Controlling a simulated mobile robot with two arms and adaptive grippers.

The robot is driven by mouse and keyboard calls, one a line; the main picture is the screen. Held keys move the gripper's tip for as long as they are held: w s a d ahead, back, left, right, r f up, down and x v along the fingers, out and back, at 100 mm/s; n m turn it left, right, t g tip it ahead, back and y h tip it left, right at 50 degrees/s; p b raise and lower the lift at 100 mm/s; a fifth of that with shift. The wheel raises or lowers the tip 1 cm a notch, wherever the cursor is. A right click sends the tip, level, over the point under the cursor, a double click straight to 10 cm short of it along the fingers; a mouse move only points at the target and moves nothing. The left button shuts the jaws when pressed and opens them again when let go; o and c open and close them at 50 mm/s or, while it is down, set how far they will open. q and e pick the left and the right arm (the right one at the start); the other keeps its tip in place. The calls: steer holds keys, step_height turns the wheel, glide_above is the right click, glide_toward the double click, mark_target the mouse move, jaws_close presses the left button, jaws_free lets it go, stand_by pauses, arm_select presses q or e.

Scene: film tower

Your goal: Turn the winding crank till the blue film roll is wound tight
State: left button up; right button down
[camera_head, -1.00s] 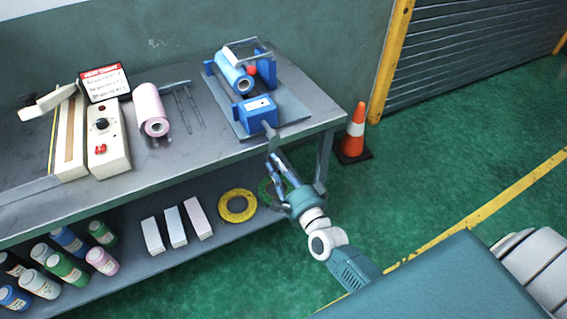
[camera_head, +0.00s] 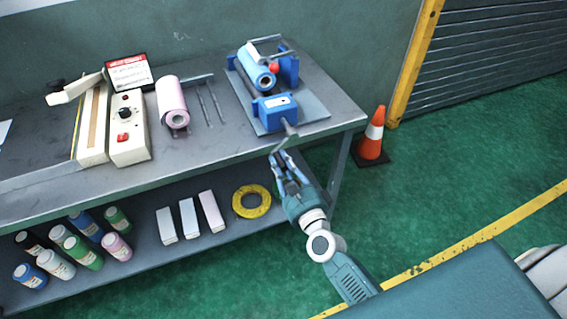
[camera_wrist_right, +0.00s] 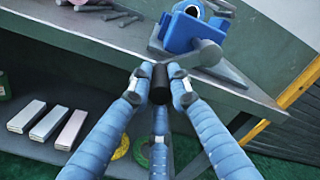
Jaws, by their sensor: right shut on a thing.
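The blue film roll (camera_head: 257,68) lies in the blue winder (camera_head: 276,110) on a grey base plate at the right end of the bench. A grey crank arm (camera_head: 290,129) comes out of the winder's front; it also shows in the right wrist view (camera_wrist_right: 193,58). My right gripper (camera_head: 281,158) is at the bench's front edge, below the winder. In the right wrist view its fingers (camera_wrist_right: 160,78) are closed around the black crank handle (camera_wrist_right: 159,88). How tight the roll is cannot be told. My left gripper is not in view.
A pink roll (camera_head: 172,99), a control box (camera_head: 129,139) and a sign (camera_head: 129,73) stand left on the bench. The lower shelf holds bottles, boxes and a yellow ring (camera_head: 251,213). An orange cone (camera_head: 373,135) stands right of the bench. The green floor farther right is clear.

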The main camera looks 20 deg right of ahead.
steer(key=shift+a+r, duration=0.1)
stand_by(0.4)
steer(key=c, duration=1.6)
jaws_free()
steer(key=shift+s, duration=0.4)
steer(key=s, duration=1.1)
steer(key=shift+s+d, duration=0.1)
steer(key=shift+d, duration=0.1)
